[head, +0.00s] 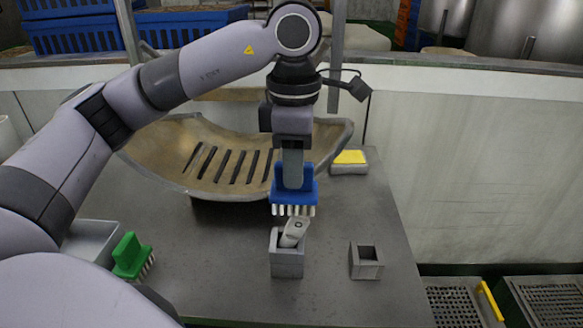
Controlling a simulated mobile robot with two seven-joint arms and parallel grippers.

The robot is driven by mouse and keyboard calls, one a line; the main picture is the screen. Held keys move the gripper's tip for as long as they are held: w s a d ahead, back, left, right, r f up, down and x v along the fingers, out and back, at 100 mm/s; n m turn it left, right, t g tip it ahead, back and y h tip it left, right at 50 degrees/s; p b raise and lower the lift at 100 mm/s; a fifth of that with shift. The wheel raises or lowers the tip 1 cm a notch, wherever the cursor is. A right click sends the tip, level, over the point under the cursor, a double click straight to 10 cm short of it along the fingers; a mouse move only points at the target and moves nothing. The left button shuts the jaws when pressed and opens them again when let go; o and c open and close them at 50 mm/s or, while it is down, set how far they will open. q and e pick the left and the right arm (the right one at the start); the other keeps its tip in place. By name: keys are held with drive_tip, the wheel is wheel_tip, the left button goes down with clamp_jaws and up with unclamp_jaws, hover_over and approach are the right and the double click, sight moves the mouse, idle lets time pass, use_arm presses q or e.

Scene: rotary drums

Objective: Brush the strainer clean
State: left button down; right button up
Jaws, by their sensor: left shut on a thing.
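The strainer (172,155) is a wide, curved tan trough with a row of dark slots, lying at the back of the grey table. My left gripper (292,170) points down in front of the strainer's right part. It is shut on a blue brush (308,190) with white bristles pointing down. The brush hangs above a small grey holder with a light-coloured object in it. A green brush (130,256) lies at the table's left front. My right gripper is not in view.
The grey holder (287,263) holds a whitish object (293,232). An empty square grey holder (366,262) stands to its right. A yellow-topped block (349,161) sits at the back right. A grey tray (88,240) is at left.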

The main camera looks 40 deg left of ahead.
use_arm(q)
drive_tip(key=shift+s+a+r, duration=0.1)
drive_tip(key=shift+a+r, duration=0.05)
drive_tip(key=shift+r, duration=0.5)
drive_tip(key=shift+r+p, duration=0.75)
drive_tip(key=shift+p, duration=0.05)
drive_tip(key=shift+r+p, duration=1)
drive_tip(key=shift+r, duration=0.45)
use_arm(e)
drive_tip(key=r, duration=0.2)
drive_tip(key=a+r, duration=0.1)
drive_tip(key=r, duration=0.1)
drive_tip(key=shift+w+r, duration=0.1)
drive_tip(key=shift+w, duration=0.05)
